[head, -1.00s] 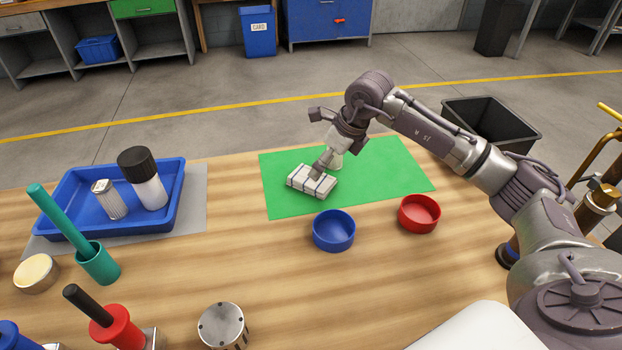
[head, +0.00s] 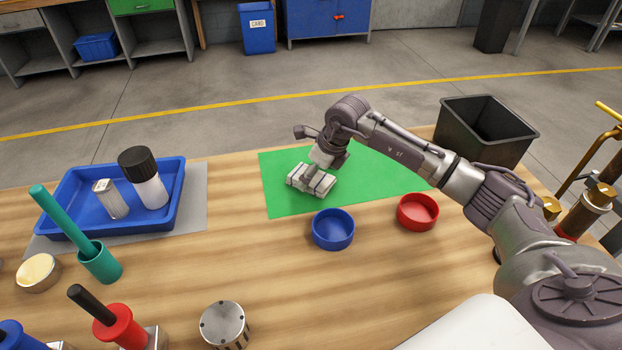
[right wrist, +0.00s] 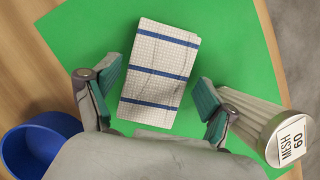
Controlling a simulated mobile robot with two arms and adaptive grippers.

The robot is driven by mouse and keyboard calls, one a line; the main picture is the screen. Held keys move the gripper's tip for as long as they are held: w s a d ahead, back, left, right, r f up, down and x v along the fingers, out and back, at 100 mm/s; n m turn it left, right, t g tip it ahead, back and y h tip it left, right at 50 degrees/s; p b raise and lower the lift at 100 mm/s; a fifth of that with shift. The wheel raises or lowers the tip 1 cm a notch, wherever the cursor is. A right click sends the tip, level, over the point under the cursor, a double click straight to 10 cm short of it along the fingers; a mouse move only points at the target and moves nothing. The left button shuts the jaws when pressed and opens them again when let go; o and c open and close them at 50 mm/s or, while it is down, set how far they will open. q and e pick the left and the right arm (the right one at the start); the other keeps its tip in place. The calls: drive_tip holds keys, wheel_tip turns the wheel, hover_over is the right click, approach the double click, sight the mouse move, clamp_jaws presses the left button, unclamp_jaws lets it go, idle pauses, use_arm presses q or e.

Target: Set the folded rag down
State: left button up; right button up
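The folded rag (head: 300,180), white with blue stripes and a fine grid, lies on the green mat (head: 400,172). In the right wrist view the rag (right wrist: 163,50) lies flat on the mat, below and ahead of the fingers. My right gripper (right wrist: 158,88) is open, with one finger on each side of the rag's near part. A gap shows between the rag and the right-hand finger; contact on the left side is hard to tell. In the head view my right gripper (head: 314,172) is low over the rag and partly hides it. My left gripper is not in view.
A metal canister (right wrist: 262,122) stands close beside the right-hand finger. A blue bowl (head: 333,230) and red bowl (head: 417,212) stand in front of the mat. A blue tray (head: 75,215) with two containers is at left.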

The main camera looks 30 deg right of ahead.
drive_tip(key=c, duration=0.8)
drive_tip(key=shift+r, duration=0.1)
